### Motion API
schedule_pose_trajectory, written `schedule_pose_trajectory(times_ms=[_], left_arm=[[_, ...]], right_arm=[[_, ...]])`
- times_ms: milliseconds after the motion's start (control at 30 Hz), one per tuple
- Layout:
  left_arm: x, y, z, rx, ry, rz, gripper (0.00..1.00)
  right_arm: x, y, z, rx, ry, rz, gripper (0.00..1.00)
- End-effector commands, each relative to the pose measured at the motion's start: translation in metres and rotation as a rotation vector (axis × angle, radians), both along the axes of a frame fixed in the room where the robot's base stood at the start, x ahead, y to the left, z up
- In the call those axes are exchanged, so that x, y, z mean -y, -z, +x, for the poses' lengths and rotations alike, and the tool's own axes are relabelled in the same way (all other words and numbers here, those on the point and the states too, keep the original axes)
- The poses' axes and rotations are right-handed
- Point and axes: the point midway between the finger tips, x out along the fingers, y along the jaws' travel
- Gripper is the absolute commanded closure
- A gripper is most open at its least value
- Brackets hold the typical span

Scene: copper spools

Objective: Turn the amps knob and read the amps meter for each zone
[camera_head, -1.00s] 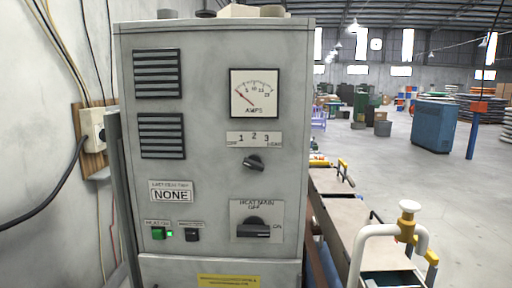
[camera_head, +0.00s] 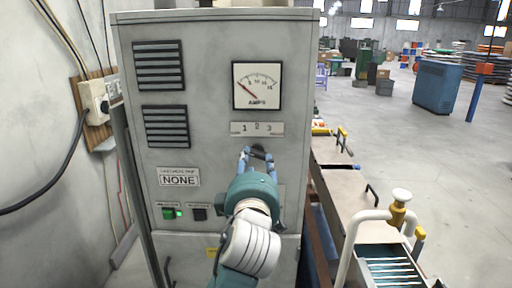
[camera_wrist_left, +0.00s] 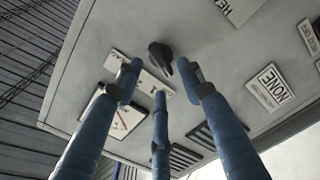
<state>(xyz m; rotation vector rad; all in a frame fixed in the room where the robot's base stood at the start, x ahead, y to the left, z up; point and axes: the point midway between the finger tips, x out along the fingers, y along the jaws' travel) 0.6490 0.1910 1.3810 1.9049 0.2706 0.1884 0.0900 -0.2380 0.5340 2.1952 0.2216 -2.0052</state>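The amps knob (camera_head: 257,152) is a small black pointer knob on the grey cabinet; my gripper partly covers it. It shows whole in the left wrist view (camera_wrist_left: 160,57). The amps meter (camera_head: 257,86) is a white square dial above it, its needle near the low, left end. The zone plate (camera_head: 257,129) with 1, 2, 3 lies between them. Contact cannot be told. My right gripper is not in view.
My arm hides most of the heat main switch. A wall outlet (camera_head: 96,102) is at left, a bench with white pipe (camera_head: 350,245) at right.

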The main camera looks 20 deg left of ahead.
Motion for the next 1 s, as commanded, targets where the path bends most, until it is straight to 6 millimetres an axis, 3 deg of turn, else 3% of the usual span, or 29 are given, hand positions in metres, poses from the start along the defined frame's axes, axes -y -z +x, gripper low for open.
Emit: schedule_pose_trajectory(times_ms=[33,300,667,867,1000], left_arm=[[-0.003,-0.006,0.01,-0.001,-0.002,0.006,0.61],[-0.012,-0.002,0.043,0.0,0.0,0.003,0.61],[-0.013,0.0,0.048,0.0,0.002,0.001,0.61],[-0.013,0.0,0.048,0.0,0.001,0.001,0.99],[-0.013,0.0,0.048,0.0,0.001,0.001,1.0]], right_arm=[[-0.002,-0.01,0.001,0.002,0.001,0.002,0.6],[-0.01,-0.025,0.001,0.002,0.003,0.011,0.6],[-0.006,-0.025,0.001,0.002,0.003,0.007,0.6],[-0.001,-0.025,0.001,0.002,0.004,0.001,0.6],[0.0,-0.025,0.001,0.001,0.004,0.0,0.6]])
